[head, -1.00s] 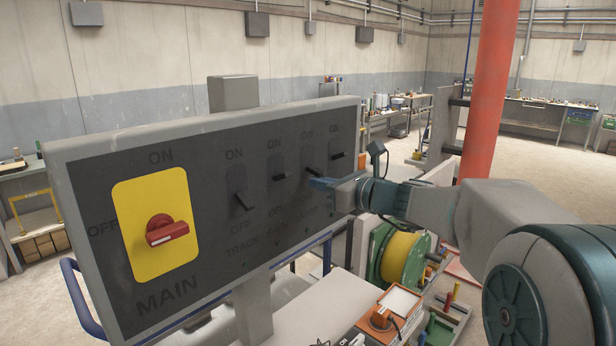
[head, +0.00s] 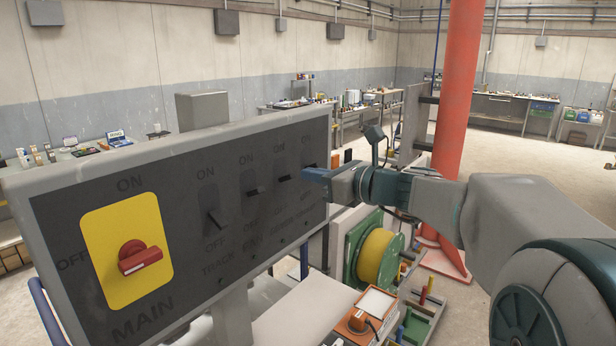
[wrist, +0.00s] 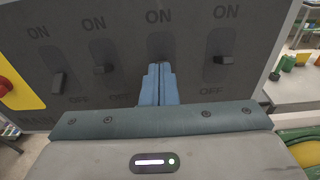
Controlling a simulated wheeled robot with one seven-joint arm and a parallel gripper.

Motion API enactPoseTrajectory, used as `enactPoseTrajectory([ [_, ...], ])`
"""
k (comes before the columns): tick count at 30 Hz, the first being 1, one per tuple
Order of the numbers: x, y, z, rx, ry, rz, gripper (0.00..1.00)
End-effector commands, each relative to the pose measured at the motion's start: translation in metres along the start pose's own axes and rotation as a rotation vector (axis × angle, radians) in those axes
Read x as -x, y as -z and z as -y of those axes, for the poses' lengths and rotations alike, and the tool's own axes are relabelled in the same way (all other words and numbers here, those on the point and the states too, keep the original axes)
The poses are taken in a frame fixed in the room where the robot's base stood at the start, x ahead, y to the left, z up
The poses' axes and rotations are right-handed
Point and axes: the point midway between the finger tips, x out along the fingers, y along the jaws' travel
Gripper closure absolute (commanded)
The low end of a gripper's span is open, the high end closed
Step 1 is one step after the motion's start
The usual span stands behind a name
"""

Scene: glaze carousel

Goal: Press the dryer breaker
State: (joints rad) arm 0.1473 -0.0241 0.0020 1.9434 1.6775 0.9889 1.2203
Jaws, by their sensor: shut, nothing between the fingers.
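The grey breaker panel (head: 185,245) has a row of several black toggles between ON and OFF marks. Labels beneath are too blurred to tell which is the dryer's. The leftmost toggle (head: 212,220) points down. The second toggle (head: 252,193) and third toggle (head: 285,178) stick out nearly level. The rightmost toggle (head: 310,166) shows beside my fingers and, in the wrist view, right of them (wrist: 222,60). My gripper (head: 308,173) is shut and empty, close to the panel. In the wrist view its blue fingertips (wrist: 159,68) cover most of the third toggle.
A red MAIN rotary switch (head: 138,258) sits on a yellow plate at the panel's left. Below and right are a yellow cable reel (head: 375,258) and an orange and white box (head: 370,308). A red column (head: 458,100) stands behind my arm. Open floor lies beyond.

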Motion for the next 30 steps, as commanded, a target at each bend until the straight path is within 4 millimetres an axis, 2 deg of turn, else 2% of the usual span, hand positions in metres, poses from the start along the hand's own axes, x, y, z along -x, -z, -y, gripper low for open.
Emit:
enactPoseTrajectory([
  [1, 0.007, -0.012, 0.001, 0.0, 0.001, -0.001, 1.0],
  [7, 0.024, -0.027, 0.004, 0.001, 0.001, 0.0, 1.0],
  [22, 0.031, -0.028, 0.005, 0.005, 0.003, -0.005, 1.0],
  [26, 0.033, -0.013, -0.009, 0.09, -0.022, -0.06, 1.0],
  [29, 0.038, 0.014, -0.035, 0.259, -0.076, -0.164, 1.0],
  [30, 0.042, 0.029, -0.047, 0.347, -0.109, -0.215, 1.0],
])
